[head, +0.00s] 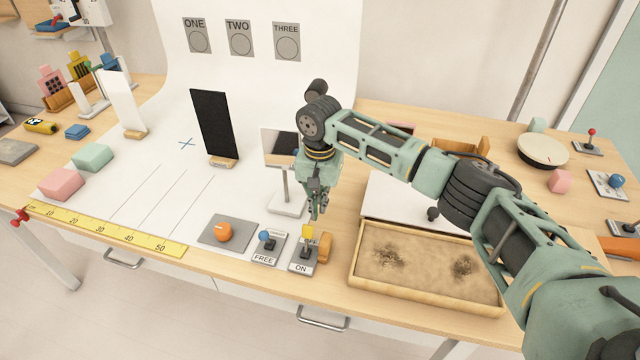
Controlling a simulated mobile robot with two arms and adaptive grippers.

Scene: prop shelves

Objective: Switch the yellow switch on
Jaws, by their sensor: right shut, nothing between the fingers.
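The yellow switch (308,232) stands on a small grey plate (299,267) labelled ON, near the table's front edge. My right gripper (318,212) points down just above and slightly right of the yellow switch. It is shut and holds nothing. I cannot tell whether its fingertips touch the switch. A blue switch (265,237) on a plate labelled FREE stands just left of it. My left gripper is not in view.
An orange knob (223,232) on a grey plate is further left. A wooden sand tray (430,288) lies to the right, and a small screen on a stand (281,148) is behind. A yellow ruler (110,229) runs along the front left. White sheet space at left centre is clear.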

